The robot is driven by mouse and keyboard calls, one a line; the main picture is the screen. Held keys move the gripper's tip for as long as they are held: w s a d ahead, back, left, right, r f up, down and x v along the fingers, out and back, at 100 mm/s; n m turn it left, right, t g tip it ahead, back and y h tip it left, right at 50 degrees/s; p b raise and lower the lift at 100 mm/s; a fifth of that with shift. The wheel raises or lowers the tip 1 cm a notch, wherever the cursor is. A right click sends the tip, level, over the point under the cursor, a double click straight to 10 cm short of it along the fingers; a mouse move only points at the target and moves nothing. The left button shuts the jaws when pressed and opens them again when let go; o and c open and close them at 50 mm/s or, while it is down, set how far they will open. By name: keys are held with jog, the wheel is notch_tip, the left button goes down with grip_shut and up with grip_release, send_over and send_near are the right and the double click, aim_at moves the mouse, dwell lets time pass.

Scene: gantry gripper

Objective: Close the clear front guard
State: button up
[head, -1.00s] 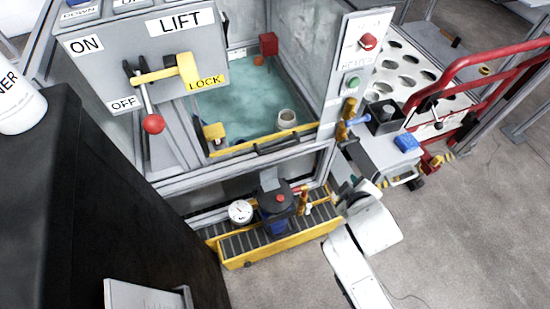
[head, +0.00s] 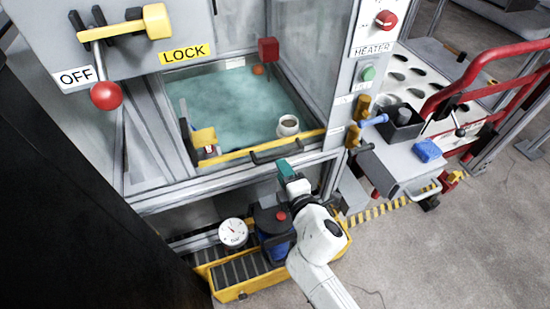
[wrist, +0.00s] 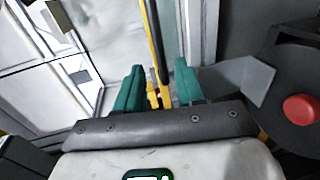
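The clear front guard shows mainly by its yellow bar (head: 232,164) with a dark handle along the front of the water tank; its clear pane is hard to make out. My gripper (head: 285,167), with teal fingers, is at the right part of this bar, close to the handle. In the wrist view my gripper (wrist: 158,72) has its two fingers apart. A yellow and dark bar (wrist: 153,32) runs into the gap between them. I cannot tell whether either finger touches it.
A post with a red heater button (head: 386,20) stands right.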

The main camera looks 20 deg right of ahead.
aim_at(275, 157)
jog(key=x, duration=0.7)
jog(key=shift+b, duration=0.35)
grip_shut()
